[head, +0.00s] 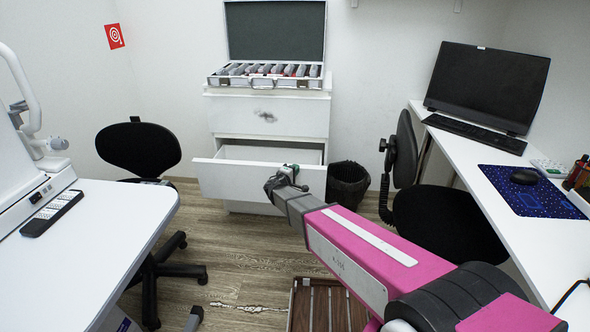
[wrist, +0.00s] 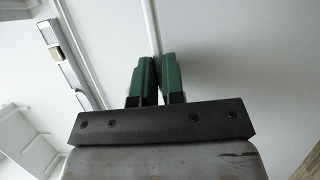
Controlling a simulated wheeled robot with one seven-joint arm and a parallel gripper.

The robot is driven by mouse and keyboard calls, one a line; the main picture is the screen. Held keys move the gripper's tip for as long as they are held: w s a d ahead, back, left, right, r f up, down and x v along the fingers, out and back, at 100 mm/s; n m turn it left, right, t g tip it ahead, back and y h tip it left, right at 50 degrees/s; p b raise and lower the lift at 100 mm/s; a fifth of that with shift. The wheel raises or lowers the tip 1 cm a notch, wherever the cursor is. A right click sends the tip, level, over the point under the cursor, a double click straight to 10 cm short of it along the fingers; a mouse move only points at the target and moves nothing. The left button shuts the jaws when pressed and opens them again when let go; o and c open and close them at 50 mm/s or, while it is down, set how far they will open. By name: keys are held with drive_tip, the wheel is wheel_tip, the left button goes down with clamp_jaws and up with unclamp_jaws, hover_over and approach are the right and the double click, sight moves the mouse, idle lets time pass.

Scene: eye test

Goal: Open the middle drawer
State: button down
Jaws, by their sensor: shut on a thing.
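A white chest of drawers (head: 227,117) stands against the back wall. Its upper drawer, with a small dark handle (head: 264,115), is shut. The drawer below it, the middle drawer (head: 228,181), is pulled out, and its interior shows behind the front panel. My gripper (head: 288,172) is at the right part of that panel, at its top edge. In the wrist view, the green fingers (wrist: 155,75) are close together at a thin white edge (wrist: 151,24). The exact contact is hard to see. My arm hides part of the panel and the chest's lower part.
An open case (head: 275,45) with several small items sits on the chest. A black bin (head: 347,184) stands close right of the drawer. Black chairs stand left (head: 138,148) and right (head: 440,215), beside white desks (head: 95,240) (head: 510,225). A brown slatted object (head: 318,305) is on the floor.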

drive_tip(key=c, duration=1.2)
unclamp_jaws()
drive_tip(key=v, duration=1)
drive_tip(key=shift+s+a, duration=0.2)
drive_tip(key=shift+s, duration=0.15)
drive_tip(key=s+d+f+m+g+h, duration=0.1)
drive_tip(key=s+d+m+g, duration=0.2)
drive_tip(key=d, duration=0.5)
drive_tip(key=s+d+f+m+g, duration=0.15)
drive_tip(key=d+g, duration=0.25)
drive_tip(key=d, duration=0.4)
drive_tip(key=s+d+m+g+h, duration=0.1)
drive_tip(key=s+d+m+g, duration=0.2)
drive_tip(key=d, duration=0.5)
drive_tip(key=s+d+m+g+y, duration=0.2)
drive_tip(key=s+d+y, duration=0.1)
drive_tip(key=s, duration=0.1)
drive_tip(key=s+d+m+g+y, duration=0.1)
drive_tip(key=s+d+g+y, duration=0.1)
drive_tip(key=s+y, duration=0.1)
drive_tip(key=s+d+m+g+y, duration=0.2)
drive_tip(key=s+d+y, duration=0.1)
drive_tip(key=s, duration=0.2)
drive_tip(key=shift+s+d+r+m, duration=0.1)
drive_tip(key=shift+s+d+m, duration=0.25)
drive_tip(key=shift+s, duration=0.05)
